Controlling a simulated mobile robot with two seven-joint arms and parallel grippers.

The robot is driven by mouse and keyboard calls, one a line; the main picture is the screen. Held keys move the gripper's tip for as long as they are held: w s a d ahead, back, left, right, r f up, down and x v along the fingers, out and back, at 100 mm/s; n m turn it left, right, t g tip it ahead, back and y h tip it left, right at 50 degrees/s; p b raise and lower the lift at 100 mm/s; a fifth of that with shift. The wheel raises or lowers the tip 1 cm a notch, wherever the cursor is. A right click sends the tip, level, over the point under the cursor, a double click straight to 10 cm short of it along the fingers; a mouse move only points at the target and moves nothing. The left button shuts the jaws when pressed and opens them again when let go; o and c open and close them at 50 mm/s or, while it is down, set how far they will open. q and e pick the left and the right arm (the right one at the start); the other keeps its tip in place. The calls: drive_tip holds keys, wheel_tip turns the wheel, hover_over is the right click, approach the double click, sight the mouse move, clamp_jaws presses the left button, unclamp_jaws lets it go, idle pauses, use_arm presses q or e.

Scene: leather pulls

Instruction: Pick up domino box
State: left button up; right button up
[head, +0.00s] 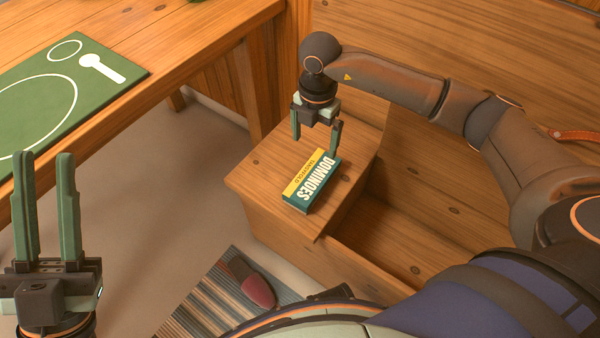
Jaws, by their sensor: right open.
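The domino box (311,182) is a flat teal-green box with a yellow band and white "DOMINOES" lettering. It lies on the wooden top of a bench-like ledge in the middle of the head view. My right gripper (315,147) points down with its two green fingers apart, just over the far end of the box. The right fingertip looks close to the box's far edge; I cannot tell whether it touches. Nothing is between the fingers. My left gripper (46,156) is at the lower left, fingers pointing up, apart and empty, away from the box.
A wooden table (188,30) at the upper left carries a green mat (110,72) with white outlines. An open wooden recess lies right of the ledge. A striped rug (205,305) and a dark red slipper (250,283) are on the floor. A leather strap (575,135) is at the right.

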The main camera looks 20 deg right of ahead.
drive_tip(key=b, duration=0.2)
hover_over(313, 175)
wheel_tip(313, 175, down, 7)
drive_tip(key=shift+f, duration=0.1)
wheel_tip(313, 175, down, 5)
drive_tip(key=b, duration=0.2)
drive_tip(key=shift+f+b, duration=0.1)
drive_tip(key=shift+b, duration=0.2)
use_arm(q)
drive_tip(key=shift+n, duration=0.5)
drive_tip(key=f, duration=0.5)
drive_tip(key=shift+d, duration=0.35)
use_arm(e)
drive_tip(key=c, duration=1.3)
use_arm(q)
drive_tip(key=shift+r, duration=0.1)
use_arm(e)
drive_tip(key=shift+c, duration=0.2)
drive_tip(key=shift+r, duration=0.2)
